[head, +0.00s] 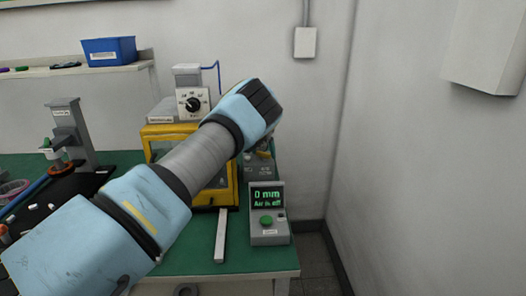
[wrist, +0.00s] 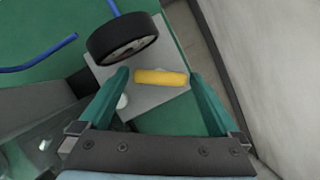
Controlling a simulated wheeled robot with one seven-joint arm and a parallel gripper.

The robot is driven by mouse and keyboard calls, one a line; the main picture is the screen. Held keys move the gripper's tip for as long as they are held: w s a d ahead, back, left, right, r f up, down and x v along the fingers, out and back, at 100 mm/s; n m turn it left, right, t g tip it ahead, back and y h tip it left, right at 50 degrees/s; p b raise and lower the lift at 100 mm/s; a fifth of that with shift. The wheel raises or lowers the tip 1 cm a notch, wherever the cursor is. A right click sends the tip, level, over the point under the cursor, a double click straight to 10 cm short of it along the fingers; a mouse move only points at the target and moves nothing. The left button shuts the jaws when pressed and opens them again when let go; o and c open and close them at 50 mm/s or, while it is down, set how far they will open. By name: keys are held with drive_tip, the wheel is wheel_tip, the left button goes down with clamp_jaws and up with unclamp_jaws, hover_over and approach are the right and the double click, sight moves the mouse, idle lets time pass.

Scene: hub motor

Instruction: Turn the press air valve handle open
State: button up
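The yellow valve handle (wrist: 161,78) lies crosswise on a grey plate (wrist: 172,110) in the wrist view. My gripper (wrist: 158,73) is open, with one teal finger near each end of the handle. The fingers look apart from the handle, though the height between them is hard to judge. In the head view my arm covers the gripper and most of the valve. A grey valve base (head: 258,170) shows below my wrist. The display box (head: 268,212) reads "0 mm" and "Air is off".
A black-rimmed gauge (wrist: 123,38) and a blue hose (wrist: 38,55) are close to the handle. The yellow-framed press (head: 228,190) stands left of the valve. A grey bar (head: 221,236) lies in front. The wall (head: 420,170) is close on the right.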

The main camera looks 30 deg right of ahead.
drive_tip(key=c, duration=1)
drive_tip(key=shift+w+m+b, duration=0.1)
drive_tip(key=shift+m+b, duration=0.2)
drive_tip(key=shift+b, duration=0.05)
drive_tip(key=shift+c, duration=0.2)
drive_tip(key=shift+m+h, duration=0.3)
drive_tip(key=shift+m, duration=0.2)
drive_tip(key=shift+r, duration=0.1)
drive_tip(key=o, duration=1.1)
drive_tip(key=shift+o, duration=0.2)
drive_tip(key=b+v, duration=0.4)
drive_tip(key=v, duration=0.7)
drive_tip(key=shift+w, duration=0.15)
